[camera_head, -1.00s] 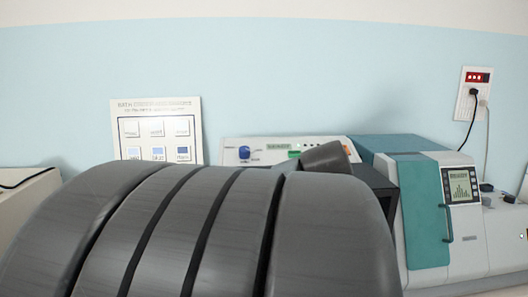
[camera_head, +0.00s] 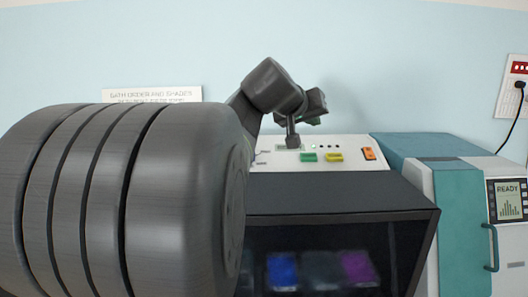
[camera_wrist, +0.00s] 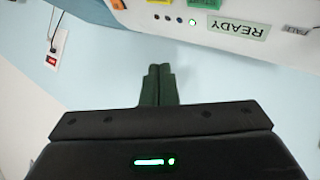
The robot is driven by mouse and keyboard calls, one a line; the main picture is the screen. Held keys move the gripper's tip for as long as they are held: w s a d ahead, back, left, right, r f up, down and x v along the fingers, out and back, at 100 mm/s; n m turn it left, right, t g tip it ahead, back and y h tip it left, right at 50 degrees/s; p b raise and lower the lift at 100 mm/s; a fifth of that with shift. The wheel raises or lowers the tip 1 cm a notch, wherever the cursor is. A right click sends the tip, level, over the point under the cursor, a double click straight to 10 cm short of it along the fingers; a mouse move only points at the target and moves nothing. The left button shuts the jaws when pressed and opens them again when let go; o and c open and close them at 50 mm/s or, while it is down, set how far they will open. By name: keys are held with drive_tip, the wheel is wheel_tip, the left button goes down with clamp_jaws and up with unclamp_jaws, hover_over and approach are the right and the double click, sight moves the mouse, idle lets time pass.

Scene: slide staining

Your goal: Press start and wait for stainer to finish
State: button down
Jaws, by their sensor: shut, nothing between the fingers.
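The stainer's white control panel (camera_head: 350,150) stands on top of a dark open-fronted housing (camera_head: 340,195). It carries a green button (camera_head: 308,157), a yellow button (camera_head: 334,157) and an orange switch (camera_head: 369,153). In the wrist view the panel (camera_wrist: 140,10) is upside down at the top, with a lit green lamp (camera_wrist: 192,21) beside a green READY display (camera_wrist: 237,27). My gripper (camera_wrist: 158,70) is shut and empty, its dark green fingers together, apart from the panel and seen against the wall. In the head view my gripper (camera_head: 313,118) is above the panel, partly hidden by my wrist.
Blue (camera_head: 283,270), dark and purple (camera_head: 358,268) baths show inside the housing. A teal and white machine (camera_head: 458,215) with a READY screen (camera_head: 508,200) stands close on the right. A wall sign (camera_head: 150,95) is partly hidden by my arm.

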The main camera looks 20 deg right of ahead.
sight(309, 157)
drive_tip(key=shift+f, duration=0.1)
idle(0.3)
drive_tip(key=w+f+b, duration=0.1)
drive_tip(key=f, duration=0.1)
drive_tip(key=f+b, duration=0.2)
drive_tip(key=f, duration=0.1)
drive_tip(key=w+f+b, duration=0.1)
drive_tip(key=f+b, duration=0.1)
drive_tip(key=shift+w+d+f, duration=0.15)
drive_tip(key=shift+w+d, duration=0.15)
drive_tip(key=shift+d, duration=0.05)
drive_tip(key=shift+w+f+b, duration=0.2)
drive_tip(key=shift+f+b, duration=0.15)
drive_tip(key=shift+b, duration=0.05)
drive_tip(key=shift+f, duration=0.1)
idle(1.4)
drive_tip(key=shift+w+d+f+b, duration=0.15)
drive_tip(key=shift+f+b, duration=0.15)
drive_tip(key=shift+b, duration=0.2)
